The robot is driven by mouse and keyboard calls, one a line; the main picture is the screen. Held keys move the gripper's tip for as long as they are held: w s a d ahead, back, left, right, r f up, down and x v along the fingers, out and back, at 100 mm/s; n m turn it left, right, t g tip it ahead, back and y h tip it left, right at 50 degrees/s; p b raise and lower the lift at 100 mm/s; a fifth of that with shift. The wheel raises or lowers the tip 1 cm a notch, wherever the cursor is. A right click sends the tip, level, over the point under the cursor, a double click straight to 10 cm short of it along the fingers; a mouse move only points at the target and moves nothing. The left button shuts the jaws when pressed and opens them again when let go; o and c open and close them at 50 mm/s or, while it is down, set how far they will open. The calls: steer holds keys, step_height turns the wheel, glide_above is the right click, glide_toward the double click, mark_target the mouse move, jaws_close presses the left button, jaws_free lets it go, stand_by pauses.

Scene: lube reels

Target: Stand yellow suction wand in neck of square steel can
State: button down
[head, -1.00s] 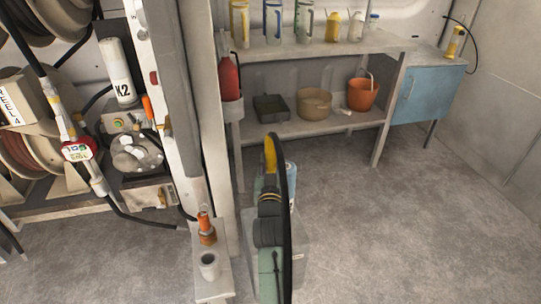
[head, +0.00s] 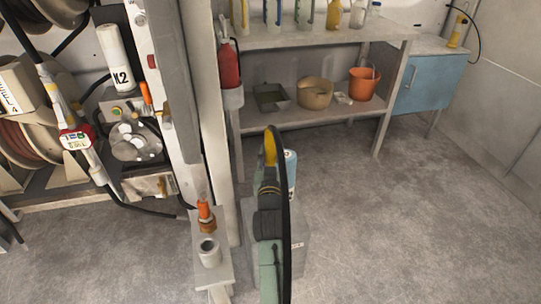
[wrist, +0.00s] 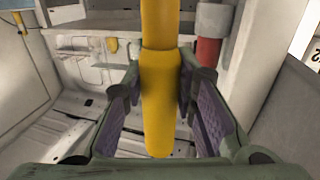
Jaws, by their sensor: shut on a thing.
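The yellow suction wand (wrist: 160,100) stands lengthwise between the two purple-padded fingers of my gripper (wrist: 159,88) in the wrist view. Its lower end is rounded and its upper part runs out of the top of the picture. In the head view a yellow piece (head: 270,148), apparently the wand, shows beyond my arm. My arm hides the fingers there. A grey box-shaped body (head: 296,245) stands partly behind my arm; I cannot tell whether it is the square steel can. No neck opening is visible on it.
A blue-and-white container (head: 291,172) shows just right of my arm. A narrow ledge at left holds a grey cup (head: 209,252) and an orange-topped fitting (head: 205,215). Behind are a shelf unit (head: 300,122) and a blue cabinet (head: 425,85). The floor at right is clear.

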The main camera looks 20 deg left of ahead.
step_height(320, 180, down, 9)
steer(key=b, duration=0.6)
steer(key=shift+r, duration=0.2)
steer(key=shift+f, duration=0.3)
stand_by(0.7)
steer(key=c, duration=1.2)
jaws_free()
steer(key=shift+f, duration=0.1)
steer(key=v, duration=0.7)
steer(key=shift+s+d, duration=0.1)
steer(key=shift+s, duration=0.2)
